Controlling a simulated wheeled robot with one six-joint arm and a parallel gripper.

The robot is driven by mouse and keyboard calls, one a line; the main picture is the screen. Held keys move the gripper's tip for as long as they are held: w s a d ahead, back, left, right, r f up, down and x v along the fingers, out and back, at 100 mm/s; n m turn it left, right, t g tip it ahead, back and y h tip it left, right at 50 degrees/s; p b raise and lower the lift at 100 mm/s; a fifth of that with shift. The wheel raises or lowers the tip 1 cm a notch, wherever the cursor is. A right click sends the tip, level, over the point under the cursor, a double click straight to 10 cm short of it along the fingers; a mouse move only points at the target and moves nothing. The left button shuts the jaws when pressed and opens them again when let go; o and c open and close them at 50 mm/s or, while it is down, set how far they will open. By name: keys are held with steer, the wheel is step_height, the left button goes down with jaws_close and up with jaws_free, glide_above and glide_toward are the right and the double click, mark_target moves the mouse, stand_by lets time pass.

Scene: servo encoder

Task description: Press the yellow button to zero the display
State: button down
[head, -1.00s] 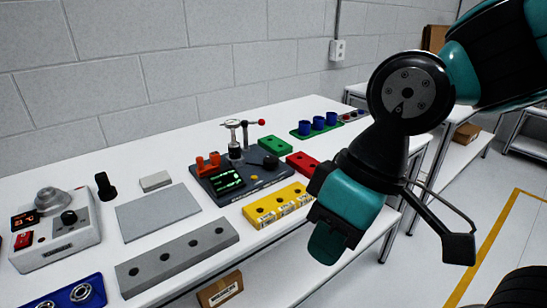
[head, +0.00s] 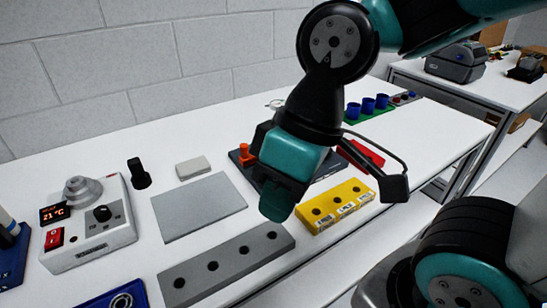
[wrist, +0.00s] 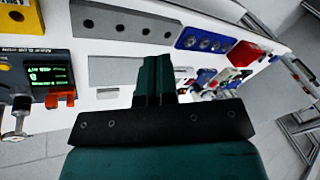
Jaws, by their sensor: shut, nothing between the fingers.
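My gripper (head: 277,207) is shut and empty, pointing down above the bench between the grey plate and the yellow holed block. Its closed teal fingers also show in the wrist view (wrist: 153,78). The dark device (head: 238,157) with orange blocks is mostly hidden behind my gripper in the head view. In the wrist view the device (wrist: 66,60) is at the left, with a green-lit display (wrist: 46,75) and the orange part (wrist: 60,99) beside it. My fingers are to the right of it there.
A yellow holed block (head: 335,206) lies right of my gripper. A grey holed bar (head: 225,264), a grey plate (head: 198,207) and a control box (head: 90,225) with a red switch lie left. A red block (head: 361,153) and blue cups (head: 368,105) are behind.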

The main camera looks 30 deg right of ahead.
steer(key=shift+w+a, duration=0.15)
steer(key=w+d+m+h+p, duration=0.1)
steer(key=w+d+m+p, duration=0.1)
steer(key=w+d+m, duration=0.45)
steer(key=w+d+m+h+p, duration=0.15)
steer(key=w+d+m, duration=0.25)
steer(key=w+m, duration=0.45)
steer(key=w+d+f+m+h+p, duration=0.1)
steer(key=w+d+f+m+p, duration=0.1)
steer(key=w+d+f+m, duration=0.2)
steer(key=w+d+m, duration=0.3)
steer(key=d+m, duration=0.2)
steer(key=d, duration=0.3)
steer(key=shift+w+f+m+h, duration=0.15)
steer(key=shift+f+m+h, duration=0.05)
steer(key=shift+m+h, duration=0.15)
steer(key=shift+f, duration=0.1)
